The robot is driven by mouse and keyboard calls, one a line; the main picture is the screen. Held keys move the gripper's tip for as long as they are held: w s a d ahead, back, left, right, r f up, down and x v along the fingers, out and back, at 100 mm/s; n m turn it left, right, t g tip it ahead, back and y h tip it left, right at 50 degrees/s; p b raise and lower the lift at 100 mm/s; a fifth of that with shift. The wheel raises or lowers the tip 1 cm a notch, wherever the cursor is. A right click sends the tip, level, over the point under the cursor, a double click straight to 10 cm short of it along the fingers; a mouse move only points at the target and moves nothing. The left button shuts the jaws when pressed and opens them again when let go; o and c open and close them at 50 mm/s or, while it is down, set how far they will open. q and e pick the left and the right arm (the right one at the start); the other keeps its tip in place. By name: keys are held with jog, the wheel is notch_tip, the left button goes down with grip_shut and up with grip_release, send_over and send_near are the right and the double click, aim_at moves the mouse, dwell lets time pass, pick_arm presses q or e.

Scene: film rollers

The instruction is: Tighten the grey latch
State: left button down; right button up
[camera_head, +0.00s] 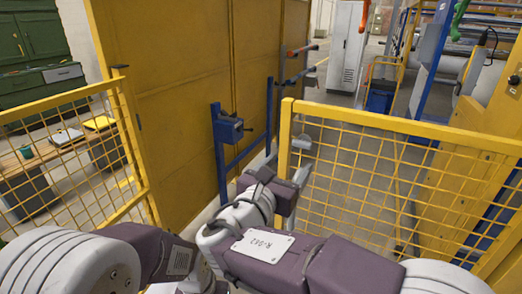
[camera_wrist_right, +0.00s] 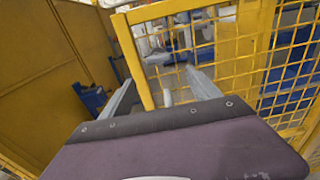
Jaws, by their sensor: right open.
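A small grey piece that looks like the grey latch (camera_head: 302,142) sits beside the yellow gate post (camera_head: 285,140) in the head view. In the right wrist view a small grey bit (camera_wrist_right: 167,97) shows just right of the post, between my fingers; I cannot tell its exact angle. My right gripper (camera_head: 298,178) is below the latch in the head view, near the post. In the wrist view the right gripper (camera_wrist_right: 163,92) is open, its two grey fingers apart on either side of the post's lower end. Contact is not clear. My left gripper is out of view; only its arm shows.
Yellow mesh panels (camera_head: 400,170) stand at the right and the left (camera_head: 75,150). A tall yellow wall (camera_head: 175,80) stands behind, with a blue stand (camera_head: 221,150) before it. A desk (camera_head: 60,150) and green cabinet (camera_head: 35,40) are at the left. Floor shows beyond the mesh.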

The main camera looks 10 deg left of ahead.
aim_at(301, 145)
jog(key=shift+t, duration=0.3)
jog(key=x, duration=0.5)
jog(key=r+x, duration=0.1)
jog(key=x, duration=0.2)
jog(key=shift+w, duration=0.3)
jog(key=shift+d, duration=0.1)
jog(key=c, duration=1.4)
